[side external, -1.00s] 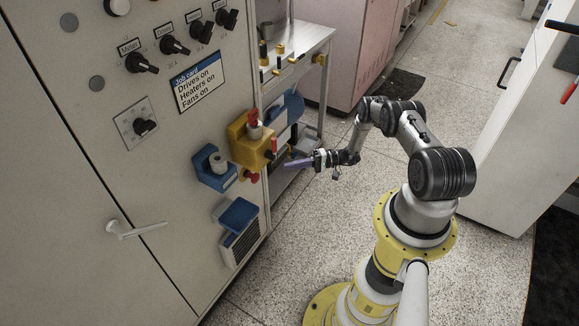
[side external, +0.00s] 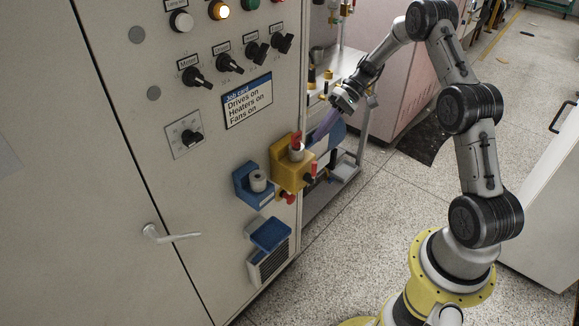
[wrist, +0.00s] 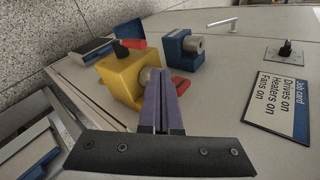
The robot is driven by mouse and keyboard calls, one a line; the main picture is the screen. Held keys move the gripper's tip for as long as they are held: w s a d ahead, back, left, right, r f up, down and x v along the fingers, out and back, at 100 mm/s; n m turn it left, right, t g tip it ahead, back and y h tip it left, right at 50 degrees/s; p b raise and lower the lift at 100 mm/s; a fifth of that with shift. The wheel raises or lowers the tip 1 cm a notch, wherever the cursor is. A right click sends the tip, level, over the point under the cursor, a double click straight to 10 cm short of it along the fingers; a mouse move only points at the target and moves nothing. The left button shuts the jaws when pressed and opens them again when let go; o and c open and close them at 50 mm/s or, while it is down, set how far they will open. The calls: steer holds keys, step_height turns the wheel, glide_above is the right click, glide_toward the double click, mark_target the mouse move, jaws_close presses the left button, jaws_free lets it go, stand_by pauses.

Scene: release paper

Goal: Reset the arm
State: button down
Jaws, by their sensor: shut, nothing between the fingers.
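My gripper (side external: 317,137) is shut and empty, its purple fingers together. In the side view it points down and left, its tips just above the right side of the yellow box (side external: 285,178) on the cabinet front. In the wrist view the closed fingertips (wrist: 160,70) overlap the yellow box (wrist: 118,80) and its grey cylinder (wrist: 148,76); I cannot tell whether they touch. A red part (side external: 296,140) stands on top of the box. My arm is raised, its links reaching up and over from the yellow base.
The cabinet carries rotary switches (side external: 197,77), a job card (side external: 247,101), a lit amber lamp (side external: 219,10) and a door handle (side external: 170,235). Blue holders (side external: 241,181) (side external: 270,234) jut out near the yellow box. A metal cart (side external: 345,168) stands behind. Speckled floor (side external: 375,215) is open between cabinet and arm.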

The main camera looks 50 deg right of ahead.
steer(key=s+a+r+n+h, duration=0.1)
steer(key=s+a+r+h, duration=0.2)
steer(key=s+a+r, duration=0.4)
steer(key=s+a+r+n+h, duration=0.25)
steer(key=s+a+r, duration=0.25)
steer(key=r, duration=0.4)
steer(key=s+a+r+t+h, duration=0.2)
steer(key=s+t+h, duration=0.1)
steer(key=s, duration=1.2)
steer(key=shift+r+n+t+h, duration=0.15)
steer(key=shift+n+t+h, duration=0.25)
steer(key=shift+h, duration=0.25)
